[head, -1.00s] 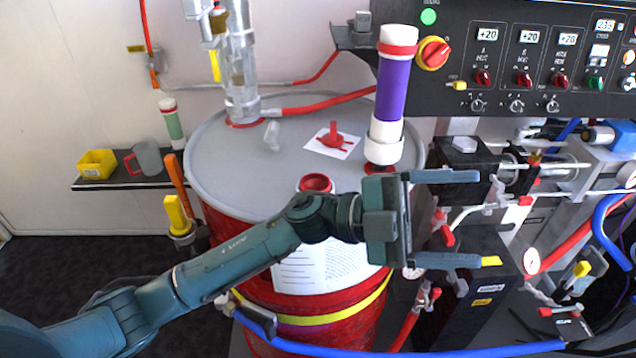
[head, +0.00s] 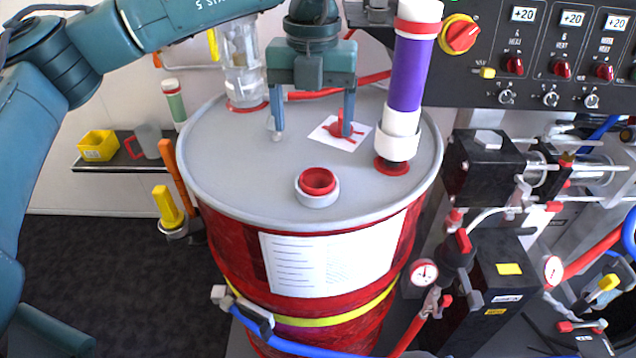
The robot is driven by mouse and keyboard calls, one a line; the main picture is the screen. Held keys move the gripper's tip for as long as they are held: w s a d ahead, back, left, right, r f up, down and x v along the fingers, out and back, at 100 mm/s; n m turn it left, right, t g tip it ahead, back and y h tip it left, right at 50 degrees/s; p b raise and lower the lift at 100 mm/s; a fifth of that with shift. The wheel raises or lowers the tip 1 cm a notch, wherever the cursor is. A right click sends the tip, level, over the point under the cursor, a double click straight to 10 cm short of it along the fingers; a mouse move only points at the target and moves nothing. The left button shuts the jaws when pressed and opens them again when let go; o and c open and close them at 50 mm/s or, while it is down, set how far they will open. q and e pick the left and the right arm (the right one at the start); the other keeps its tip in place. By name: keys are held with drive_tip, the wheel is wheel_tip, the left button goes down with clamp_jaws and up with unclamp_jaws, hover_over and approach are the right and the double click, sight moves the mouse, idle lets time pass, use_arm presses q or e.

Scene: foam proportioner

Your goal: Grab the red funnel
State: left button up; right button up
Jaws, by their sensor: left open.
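A small red piece (head: 340,130) with an upright stem and a wider base sits on a white sheet on the grey drum lid (head: 240,180). It looks like the red funnel turned spout up. My left gripper (head: 312,134) is open and points down above the lid, its fingers wide apart. Its right finger overlaps the red piece in the head view and hides part of it. I cannot tell whether they touch. Its left finger is beside a small clear piece (head: 274,134). Nothing is between the fingers. My right gripper is not in view.
A red-lined opening with a white collar (head: 317,187) stands at the lid's front. A purple and white cylinder (head: 408,80) stands close to the right. A clear column (head: 243,75) rises behind left. The lid's front left is clear.

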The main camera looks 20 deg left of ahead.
sight(317, 178)
use_arm(q)
drive_tip(key=f, duration=0.3)
drive_tip(key=f+p, duration=0.1)
drive_tip(key=f, duration=0.6)
drive_tip(key=shift+w+d+f, duration=0.1)
drive_tip(key=shift+d, duration=0.15)
drive_tip(key=shift+c, duration=0.3)
drive_tip(key=c, duration=1)
